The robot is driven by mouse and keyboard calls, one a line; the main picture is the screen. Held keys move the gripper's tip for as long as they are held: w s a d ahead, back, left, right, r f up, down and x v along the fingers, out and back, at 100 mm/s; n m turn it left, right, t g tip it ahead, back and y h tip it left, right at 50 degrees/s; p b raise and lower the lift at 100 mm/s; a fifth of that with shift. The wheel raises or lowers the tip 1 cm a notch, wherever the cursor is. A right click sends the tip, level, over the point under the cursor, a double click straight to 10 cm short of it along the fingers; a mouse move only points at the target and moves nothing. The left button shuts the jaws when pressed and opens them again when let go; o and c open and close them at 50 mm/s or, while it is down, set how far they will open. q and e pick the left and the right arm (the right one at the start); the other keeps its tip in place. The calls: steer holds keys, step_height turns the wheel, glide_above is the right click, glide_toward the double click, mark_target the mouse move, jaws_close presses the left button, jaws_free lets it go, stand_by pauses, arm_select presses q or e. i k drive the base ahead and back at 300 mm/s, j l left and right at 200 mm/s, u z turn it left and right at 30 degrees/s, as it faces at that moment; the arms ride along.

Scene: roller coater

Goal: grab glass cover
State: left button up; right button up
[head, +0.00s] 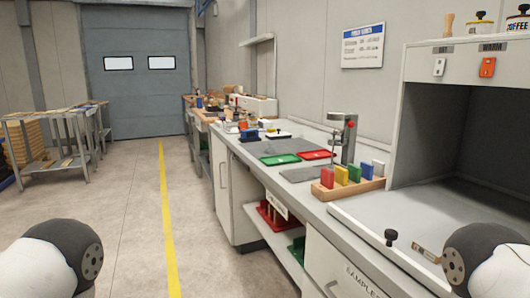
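I cannot make out a glass cover with certainty. A small black knob (390,237) stands at the front edge of the pale bench on the right, below the open hood; any clear glass around or under it does not show. Rounded white and black parts of my arms show at the lower left and lower right corners. Neither gripper is in view.
The open hood (429,120) has jars on top. A small brown and metal tool (428,254) lies near my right arm. A wooden rack (348,184) holds coloured blocks. Red (317,155) and green (280,159) trays lie farther back.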

mark_target(269, 151)
steer(key=i+j+z, duration=0.85)
steer(key=j, duration=0.25)
steer(key=k+l, duration=0.05)
